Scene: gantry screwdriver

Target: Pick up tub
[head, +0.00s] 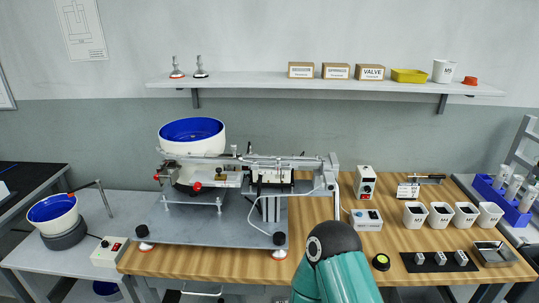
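Several white tubs with printed labels stand upright in a row on the right part of the wooden bench: the leftmost tub (415,215), two middle tubs (440,215) and (466,215), and the rightmost tub (490,215). Another white tub marked M5 (444,71) stands on the wall shelf. I cannot tell which one the task means. A teal arm of mine with a dark joint rises at the bottom centre, left of and apart from the row. Neither gripper is in view.
A feeder machine with a blue-lined bowl (193,135) fills the bench's left half. A black mat (438,262) with small blocks and a metal tray (493,254) lie before the tubs. A blue bin (503,201) is at right.

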